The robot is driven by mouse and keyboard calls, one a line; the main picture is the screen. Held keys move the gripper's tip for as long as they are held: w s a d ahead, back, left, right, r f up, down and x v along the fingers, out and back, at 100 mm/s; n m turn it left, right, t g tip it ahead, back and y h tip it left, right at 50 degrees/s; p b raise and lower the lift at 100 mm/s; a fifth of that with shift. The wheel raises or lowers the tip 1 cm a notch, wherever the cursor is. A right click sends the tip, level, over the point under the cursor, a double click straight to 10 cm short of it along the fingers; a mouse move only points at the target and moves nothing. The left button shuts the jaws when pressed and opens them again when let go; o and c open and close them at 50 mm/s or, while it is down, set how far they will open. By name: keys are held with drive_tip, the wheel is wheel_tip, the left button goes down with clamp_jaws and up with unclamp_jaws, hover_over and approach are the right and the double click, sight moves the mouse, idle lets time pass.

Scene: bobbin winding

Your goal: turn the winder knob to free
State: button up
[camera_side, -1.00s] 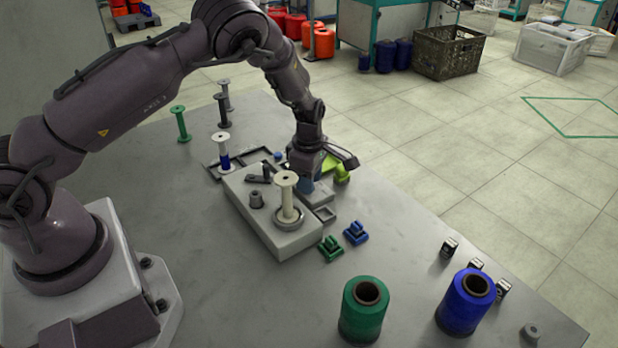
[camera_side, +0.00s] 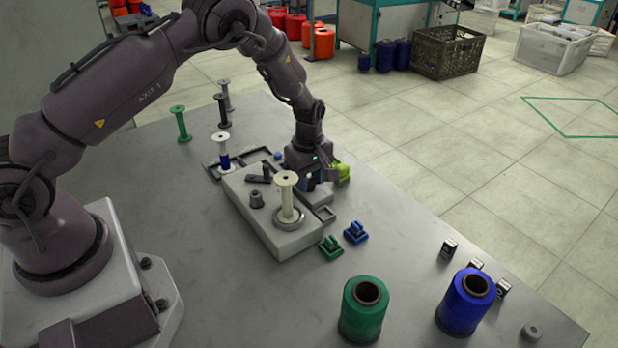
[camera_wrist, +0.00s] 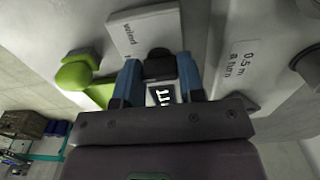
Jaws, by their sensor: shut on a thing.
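The winder (camera_side: 285,240) is a pale grey box on the table, with a cream bobbin (camera_side: 287,185) upright on it. My gripper (camera_side: 314,184) is down at the winder's far right side, and the knob is hidden behind it in the side view. In the wrist view, the blue fingers of my gripper (camera_wrist: 158,78) are shut on the dark winder knob (camera_wrist: 158,64), one on each side. A white label reading "wind" (camera_wrist: 140,32) lies beside the knob. A second marking between the fingers (camera_wrist: 162,94) is partly covered and I cannot read it.
A lime-green part (camera_side: 343,172) is close beside my gripper. Green (camera_side: 331,248) and blue (camera_side: 356,233) clips lie in front of the winder. Green (camera_side: 363,310) and blue (camera_side: 466,302) thread cones stand at the front.

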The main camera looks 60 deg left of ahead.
sight(309, 179)
idle(0.3)
drive_tip(key=o, duration=0.9)
drive_tip(key=shift+o, duration=0.2)
wheel_tip(309, 179, up, 13)
drive_tip(key=s+d+r+m+t, duration=0.2)
drive_tip(key=s+d+r+m, duration=0.1)
drive_tip(key=s+r+m, duration=0.6)
drive_tip(key=s+d+r+m+t, duration=0.3)
drive_tip(key=s+r+m, duration=0.6)
drive_tip(key=s, duration=0.8)
drive_tip(key=shift+d+r+t, duration=0.3)
drive_tip(key=shift+d+r, duration=0.2)
drive_tip(key=shift+r, duration=0.2)
